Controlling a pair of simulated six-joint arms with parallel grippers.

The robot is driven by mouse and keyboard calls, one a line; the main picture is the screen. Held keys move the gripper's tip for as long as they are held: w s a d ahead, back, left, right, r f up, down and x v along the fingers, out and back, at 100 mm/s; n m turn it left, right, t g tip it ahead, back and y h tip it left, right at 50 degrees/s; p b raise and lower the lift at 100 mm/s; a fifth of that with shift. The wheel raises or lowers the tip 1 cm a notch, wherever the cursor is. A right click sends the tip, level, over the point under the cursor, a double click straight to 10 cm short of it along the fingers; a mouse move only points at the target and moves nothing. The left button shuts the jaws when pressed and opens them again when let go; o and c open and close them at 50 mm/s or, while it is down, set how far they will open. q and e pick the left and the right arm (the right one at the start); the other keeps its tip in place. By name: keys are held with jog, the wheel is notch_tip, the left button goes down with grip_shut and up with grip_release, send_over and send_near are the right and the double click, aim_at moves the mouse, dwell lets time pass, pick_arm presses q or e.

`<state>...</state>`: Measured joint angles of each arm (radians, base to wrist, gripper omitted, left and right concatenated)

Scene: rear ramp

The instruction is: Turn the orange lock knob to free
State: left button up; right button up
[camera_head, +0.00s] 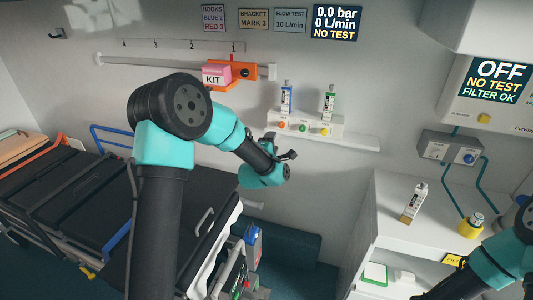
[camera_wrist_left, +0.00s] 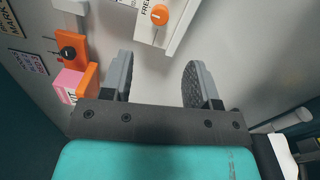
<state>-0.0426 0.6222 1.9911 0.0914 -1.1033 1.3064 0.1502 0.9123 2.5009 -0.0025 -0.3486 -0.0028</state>
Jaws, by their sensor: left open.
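A round orange knob (camera_wrist_left: 160,14) with a pale mark sits on a white panel (camera_wrist_left: 178,32) at the top of the left wrist view, beside printed letters that read FREE. Its head-view counterpart looks to be the orange knob (camera_head: 281,125) at the left of the white wall shelf (camera_head: 348,138). My left gripper (camera_wrist_left: 157,65) is open and empty, its fingers apart and short of the knob. In the head view the left gripper (camera_head: 281,146) is just below the shelf. My right gripper (camera_head: 442,291) is at the bottom right, partly cut off; its jaw state is unclear.
An orange bracket (camera_head: 243,72) with a black knob and pink KIT box (camera_head: 214,75) is on the rail. A stretcher (camera_head: 80,215) stands left, a white counter (camera_head: 390,200) right.

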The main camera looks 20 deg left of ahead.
pick_arm(q)
jog(key=s, duration=0.6)
jog(key=shift+d, duration=0.15)
jog(key=shift+f, duration=0.1)
jog(key=s+d+f+m+g+h, duration=0.2)
jog(key=s+f+m+g, duration=0.35)
jog(key=f, duration=0.65)
jog(key=s+d+f+m+g+h, duration=0.1)
jog(key=s+f+m+g, duration=0.4)
jog(key=f, duration=0.7)
jog(key=s+d+f+m+g+h, duration=0.1)
jog(key=s+f+m+g, duration=0.2)
jog(key=s, duration=0.7)
jog(key=s+d+f+m+g+h, duration=0.1)
jog(key=s+f+m+g, duration=0.3)
jog(key=s+f, duration=0.4)
jog(key=shift+s+d+f+m, duration=0.25)
jog(key=shift+s+m, duration=0.2)
jog(key=shift+s, duration=0.7)
